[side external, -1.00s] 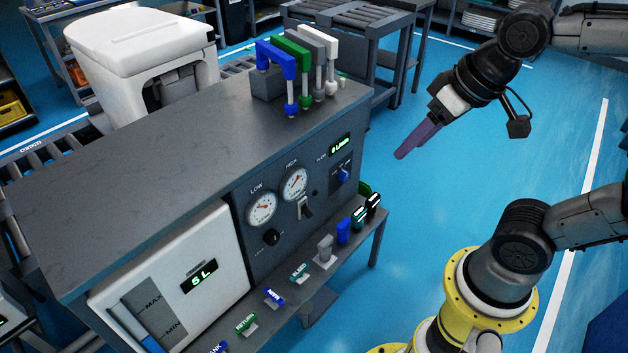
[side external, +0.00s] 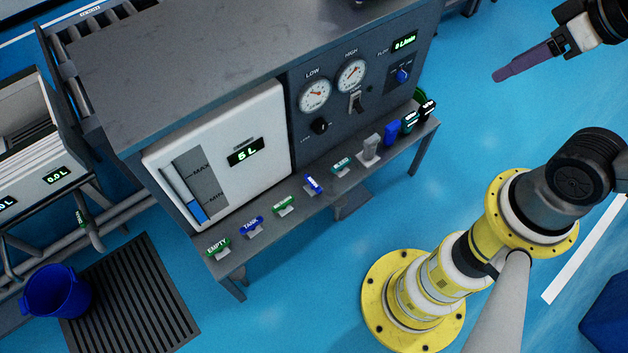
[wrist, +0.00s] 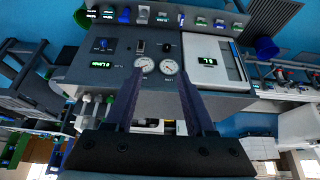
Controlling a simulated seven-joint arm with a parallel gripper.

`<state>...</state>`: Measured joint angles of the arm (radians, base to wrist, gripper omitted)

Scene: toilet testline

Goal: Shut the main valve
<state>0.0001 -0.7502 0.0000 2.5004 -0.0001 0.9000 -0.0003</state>
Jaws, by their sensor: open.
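A row of small labelled lever handles runs along the bench's front shelf. In the side view the green EMPTY handle (side external: 218,247), blue TANK handle (side external: 252,227) and a green handle (side external: 284,206) sit at the left. A blue handle (side external: 313,184) is angled differently from its neighbours; its label is too small to read, so I cannot confirm which is the main valve. My gripper (side external: 496,77) is open and empty, in the air right of the bench. Its two purple fingers also show in the wrist view (wrist: 162,74), pointing toward the panel.
The panel has two gauges (side external: 315,96), a black knob (side external: 320,126), a switch and a blue knob (side external: 402,75). A white tank front (side external: 225,155) reads 5 L. Upright grey, blue and dark items (side external: 391,133) crowd the shelf's right end. Floor before the shelf is clear.

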